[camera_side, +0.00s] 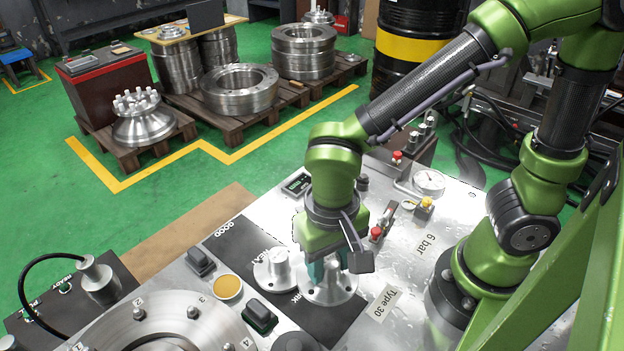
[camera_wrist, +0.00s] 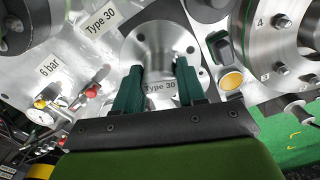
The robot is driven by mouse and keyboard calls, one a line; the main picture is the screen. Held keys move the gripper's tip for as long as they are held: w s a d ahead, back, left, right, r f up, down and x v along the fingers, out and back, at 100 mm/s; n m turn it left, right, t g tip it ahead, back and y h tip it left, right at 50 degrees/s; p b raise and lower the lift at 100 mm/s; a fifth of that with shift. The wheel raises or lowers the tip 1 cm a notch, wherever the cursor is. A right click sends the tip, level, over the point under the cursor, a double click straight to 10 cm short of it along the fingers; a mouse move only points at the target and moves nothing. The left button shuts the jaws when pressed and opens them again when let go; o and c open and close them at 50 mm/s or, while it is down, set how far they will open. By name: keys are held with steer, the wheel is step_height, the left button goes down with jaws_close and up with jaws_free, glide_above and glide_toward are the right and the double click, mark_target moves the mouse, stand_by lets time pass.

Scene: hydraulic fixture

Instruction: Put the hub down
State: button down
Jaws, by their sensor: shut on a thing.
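The hub (camera_side: 328,291) is a shiny metal flange with a raised neck, directly below my gripper (camera_side: 326,270) in the side view. In the wrist view, my gripper (camera_wrist: 158,85) has its dark green fingers shut on both sides of the neck of the hub (camera_wrist: 155,44).
A large bolted ring (camera_side: 165,325), a yellow-orange disc (camera_side: 228,287) and black blocks (camera_side: 200,261) lie to the left. Red-topped valves (camera_side: 376,234) and a gauge (camera_side: 429,182) stand behind to the right. The metal plate around the "Type 30" label (camera_side: 383,302) is mostly clear.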

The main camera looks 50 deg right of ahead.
mark_target(328, 259)
steer(key=shift+m, duration=0.3)
steer(key=shift+f, duration=4)
steer(key=shift+f, duration=0.1)
steer(key=c, duration=0.7)
jaws_free()
steer(key=shift+o, duration=0.2)
step_height(328, 259, up, 12)
steer(key=shift+f, duration=0.1)
steer(key=w+d+r+t+y, duration=0.1)
steer(key=d+r+t, duration=0.2)
steer(key=d+r, duration=0.2)
steer(key=w+d+r+t+y, duration=0.1)
steer(key=d+r+t, duration=0.3)
steer(key=d, duration=0.7)
steer(key=shift+w+r, duration=0.4)
steer(key=shift+w, duration=0.25)
